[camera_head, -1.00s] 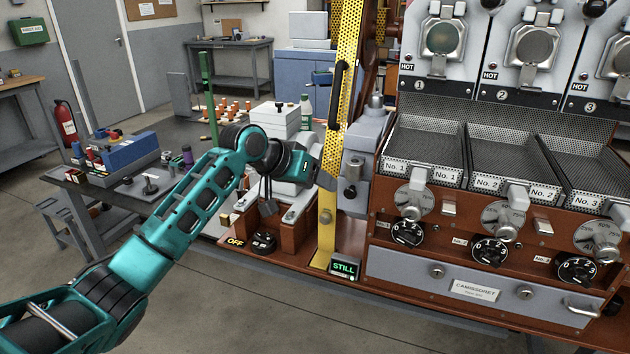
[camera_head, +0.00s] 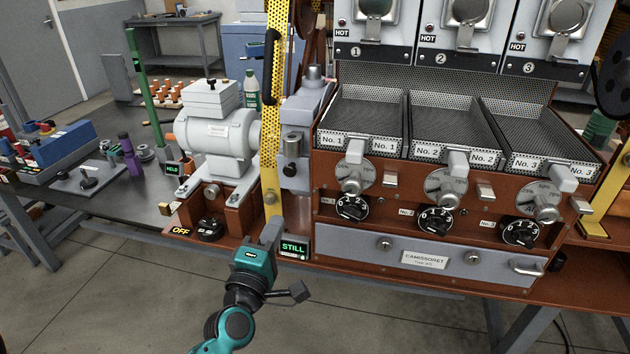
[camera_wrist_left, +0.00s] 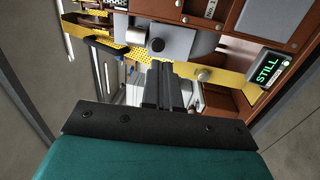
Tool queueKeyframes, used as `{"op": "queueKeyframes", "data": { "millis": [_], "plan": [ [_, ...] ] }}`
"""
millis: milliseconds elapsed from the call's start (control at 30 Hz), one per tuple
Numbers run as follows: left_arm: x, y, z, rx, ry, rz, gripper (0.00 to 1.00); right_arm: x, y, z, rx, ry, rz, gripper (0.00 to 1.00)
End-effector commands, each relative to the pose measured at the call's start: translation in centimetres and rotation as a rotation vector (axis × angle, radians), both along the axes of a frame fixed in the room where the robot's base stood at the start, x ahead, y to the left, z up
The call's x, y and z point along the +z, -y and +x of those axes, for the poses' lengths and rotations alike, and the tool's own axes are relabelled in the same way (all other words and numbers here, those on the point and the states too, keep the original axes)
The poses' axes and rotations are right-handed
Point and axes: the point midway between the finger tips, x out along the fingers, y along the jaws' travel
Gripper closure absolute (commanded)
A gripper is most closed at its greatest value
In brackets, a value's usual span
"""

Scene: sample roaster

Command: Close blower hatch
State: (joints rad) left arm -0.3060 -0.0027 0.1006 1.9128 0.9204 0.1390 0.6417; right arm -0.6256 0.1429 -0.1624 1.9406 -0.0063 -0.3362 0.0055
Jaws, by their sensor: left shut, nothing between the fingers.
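No part is labelled as the blower hatch, and I cannot tell for certain which one it is. A grey housing (camera_head: 304,110) with a dark knob (camera_head: 291,146) stands left of the roaster trays. A narrow yellow perforated guard (camera_head: 270,120) with a black handle (camera_head: 271,65) stands upright beside it. My left gripper (camera_head: 272,226) is shut and empty, in front of the guard's lower end and left of the green STILL display (camera_head: 293,248). In the left wrist view the shut fingers (camera_wrist_left: 166,68) point toward the grey housing (camera_wrist_left: 178,42) and the yellow guard (camera_wrist_left: 226,73). My right gripper is not in view.
A grey motor (camera_head: 215,130) sits left of the guard, above a black OFF switch (camera_head: 208,228). The roaster front (camera_head: 400,225) with dials and trays fills the right. Open floor (camera_head: 130,310) lies in front of the bench.

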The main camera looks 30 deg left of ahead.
Motion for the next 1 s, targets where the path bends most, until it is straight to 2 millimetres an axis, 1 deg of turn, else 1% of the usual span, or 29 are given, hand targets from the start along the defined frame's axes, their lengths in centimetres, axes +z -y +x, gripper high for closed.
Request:
{"op": "queueKeyframes", "data": {
  "millis": [33,100,167,267,367,800,900,1000],
  "plan": [
    [-0.3,-0.6,-0.9,0.032,0.004,-0.017,1.00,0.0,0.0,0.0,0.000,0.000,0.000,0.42],
    [-0.3,-1.2,-1.5,0.058,0.014,-0.028,1.00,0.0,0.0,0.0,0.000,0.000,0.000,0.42],
    [-0.3,-1.5,-1.5,0.069,0.018,-0.033,1.00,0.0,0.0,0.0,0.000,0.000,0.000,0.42],
    [0.0,-1.8,-0.7,0.069,0.020,-0.032,1.00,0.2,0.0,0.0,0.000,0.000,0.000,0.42],
    [0.3,-2.1,0.8,0.068,0.021,-0.032,1.00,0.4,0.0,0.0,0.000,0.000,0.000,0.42],
    [1.2,-4.3,8.7,0.066,0.018,-0.029,1.00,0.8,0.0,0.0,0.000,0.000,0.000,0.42],
    [1.4,-4.7,10.0,0.065,0.018,-0.030,1.00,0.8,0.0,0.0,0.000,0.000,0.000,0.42],
    [1.5,-4.9,11.0,0.064,0.018,-0.029,1.00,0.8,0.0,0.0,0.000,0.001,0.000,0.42]
  ]
}}
